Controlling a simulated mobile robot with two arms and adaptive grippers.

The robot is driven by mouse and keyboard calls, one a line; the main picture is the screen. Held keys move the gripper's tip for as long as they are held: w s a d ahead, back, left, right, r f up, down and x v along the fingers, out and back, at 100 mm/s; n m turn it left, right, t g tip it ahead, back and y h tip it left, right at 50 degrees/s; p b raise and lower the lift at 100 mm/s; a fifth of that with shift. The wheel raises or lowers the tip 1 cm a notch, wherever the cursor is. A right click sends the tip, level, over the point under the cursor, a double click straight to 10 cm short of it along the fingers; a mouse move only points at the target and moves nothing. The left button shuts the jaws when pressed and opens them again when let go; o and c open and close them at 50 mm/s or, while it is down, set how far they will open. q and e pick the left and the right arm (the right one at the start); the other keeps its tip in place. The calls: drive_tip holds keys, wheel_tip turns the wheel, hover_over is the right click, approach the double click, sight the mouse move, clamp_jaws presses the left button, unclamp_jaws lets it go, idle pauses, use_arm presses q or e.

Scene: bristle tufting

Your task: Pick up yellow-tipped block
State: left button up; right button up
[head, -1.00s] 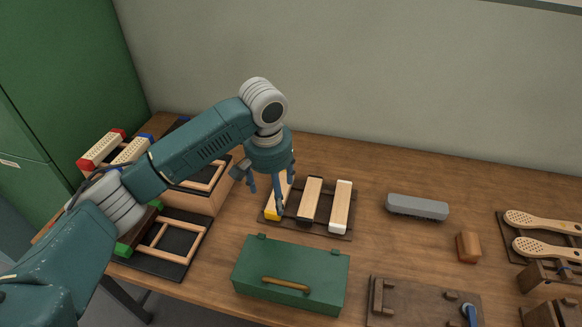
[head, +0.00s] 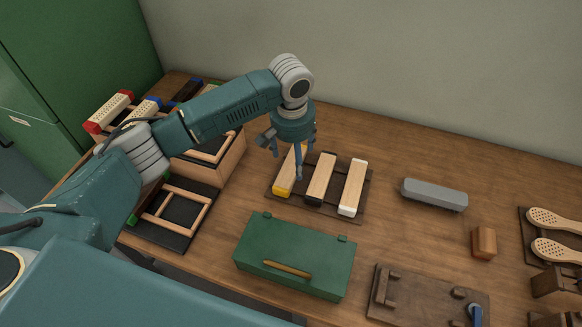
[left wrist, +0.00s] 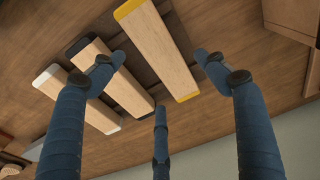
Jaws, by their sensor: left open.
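The yellow-tipped block (head: 286,178) is a pale wooden bar with yellow ends. It lies on a dark rack (head: 325,206), leftmost beside a black-tipped block (head: 319,178) and a white-tipped block (head: 353,187). My left gripper (head: 287,160) is over the yellow-tipped block, fingers pointing down and partly covering it. In the left wrist view the yellow-tipped block (left wrist: 158,50) lies beyond the spread, empty fingers of the left gripper (left wrist: 160,85). The black-tipped block (left wrist: 115,75) and white-tipped block (left wrist: 75,98) are to its left there. My right gripper does not show.
A closed green box (head: 295,255) stands in front of the rack. A grey bar (head: 434,194) and a small brown wooden block (head: 484,243) lie to the right. Wooden frames (head: 173,215) and colour-ended drilled blocks (head: 108,111) are on the left. Bare tabletop lies behind the rack.

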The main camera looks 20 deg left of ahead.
sight(294, 167)
use_arm(q)
drive_tip(key=shift+a+f+p, duration=0.1)
drive_tip(key=shift+f+p, duration=0.3)
drive_tip(key=shift+f, duration=1.95)
drive_tip(key=c, duration=1.4)
drive_tip(key=shift+r, duration=0.1)
